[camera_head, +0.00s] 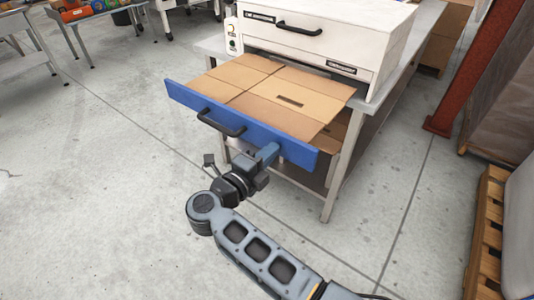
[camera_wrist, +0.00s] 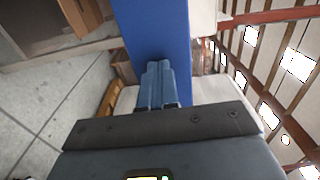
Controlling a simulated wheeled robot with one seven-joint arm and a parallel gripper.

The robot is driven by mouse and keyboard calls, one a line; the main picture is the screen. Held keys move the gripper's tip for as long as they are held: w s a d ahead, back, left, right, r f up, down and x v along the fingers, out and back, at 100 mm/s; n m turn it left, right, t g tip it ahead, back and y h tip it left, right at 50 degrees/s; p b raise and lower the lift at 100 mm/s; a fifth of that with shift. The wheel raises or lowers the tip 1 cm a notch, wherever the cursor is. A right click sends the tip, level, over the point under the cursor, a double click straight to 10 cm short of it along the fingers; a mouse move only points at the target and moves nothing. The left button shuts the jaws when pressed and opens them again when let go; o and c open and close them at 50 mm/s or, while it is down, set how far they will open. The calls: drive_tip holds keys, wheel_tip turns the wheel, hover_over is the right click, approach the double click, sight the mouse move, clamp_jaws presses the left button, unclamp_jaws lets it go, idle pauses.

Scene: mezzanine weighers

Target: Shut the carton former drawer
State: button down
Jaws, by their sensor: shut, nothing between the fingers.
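The carton former (camera_head: 320,36) is a white machine on a metal table. Its drawer has a blue front (camera_head: 240,124) with a black handle (camera_head: 221,123), and it is pulled well out toward me. Flat brown cartons (camera_head: 275,92) lie in the drawer. My gripper (camera_head: 268,153) is shut and empty, with its fingertips at the blue front, right of the handle. In the wrist view the shut fingers (camera_wrist: 157,82) point at the blue front (camera_wrist: 155,30); I cannot tell whether they touch it.
The table (camera_head: 337,176) has a leg below the drawer's right end. A rust-red post (camera_head: 468,70) and a wooden pallet (camera_head: 487,232) stand at the right. The floor (camera_head: 90,190) at the left is clear. Another table with coloured items stands at the back left.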

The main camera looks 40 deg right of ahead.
drive_tip(key=b+x, duration=0.7)
drive_tip(key=x, duration=2.9)
drive_tip(key=shift+w+d, duration=0.1)
drive_tip(key=shift+d, duration=0.25)
drive_tip(key=shift+d+r, duration=0.1)
